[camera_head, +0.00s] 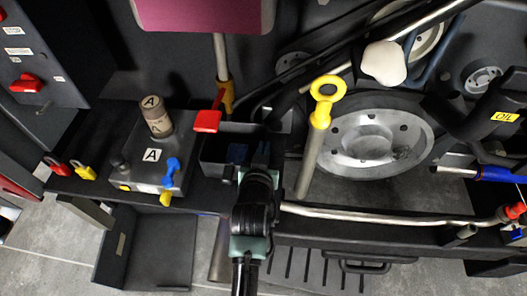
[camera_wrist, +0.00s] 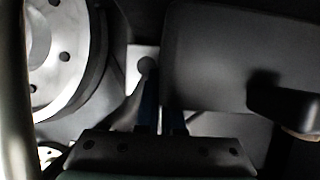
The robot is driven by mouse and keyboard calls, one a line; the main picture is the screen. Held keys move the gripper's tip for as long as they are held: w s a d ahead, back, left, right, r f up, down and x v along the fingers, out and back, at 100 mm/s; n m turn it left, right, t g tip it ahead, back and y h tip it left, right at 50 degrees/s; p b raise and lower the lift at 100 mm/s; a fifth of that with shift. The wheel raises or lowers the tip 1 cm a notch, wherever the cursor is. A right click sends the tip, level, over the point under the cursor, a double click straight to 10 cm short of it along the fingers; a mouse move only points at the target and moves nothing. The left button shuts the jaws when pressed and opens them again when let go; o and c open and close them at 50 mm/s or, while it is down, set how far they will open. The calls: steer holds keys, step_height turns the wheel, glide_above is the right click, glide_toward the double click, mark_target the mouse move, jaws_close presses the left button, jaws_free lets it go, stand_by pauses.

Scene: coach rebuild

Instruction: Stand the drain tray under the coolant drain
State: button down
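My gripper (camera_head: 262,152) points away from me beside the right end of a dark open-topped box (camera_head: 212,157) on the bench, which may be the drain tray. In the wrist view its two dark-blue fingers (camera_wrist: 163,115) are close together at the edge of a large dark panel (camera_wrist: 220,55). The panel hides part of the right finger. Whether they pinch a thin wall is too dark to tell. A red lever (camera_head: 207,121) sits above the box's left end. No part is clearly marked as the coolant drain.
A grey block marked A (camera_head: 150,156) stands left of the box. A yellow-ringed dipstick (camera_head: 322,100) and a large wheel (camera_head: 375,145) are to the right. A metal rod (camera_head: 400,217) runs along the bench. A black open bin (camera_head: 145,245) sits below at left.

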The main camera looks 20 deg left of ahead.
steer(key=shift+f, duration=0.45)
steer(key=shift+f, duration=0.1)
steer(key=c, duration=1)
jaws_free()
steer(key=shift+f, duration=0.1)
steer(key=shift+c, duration=0.2)
steer(key=shift+r, duration=0.25)
steer(key=shift+s+d, duration=0.1)
steer(key=shift+s, duration=0.2)
steer(key=p+v, duration=0.1)
steer(key=v, duration=1)
steer(key=shift+s, duration=0.2)
steer(key=shift+d, duration=0.1)
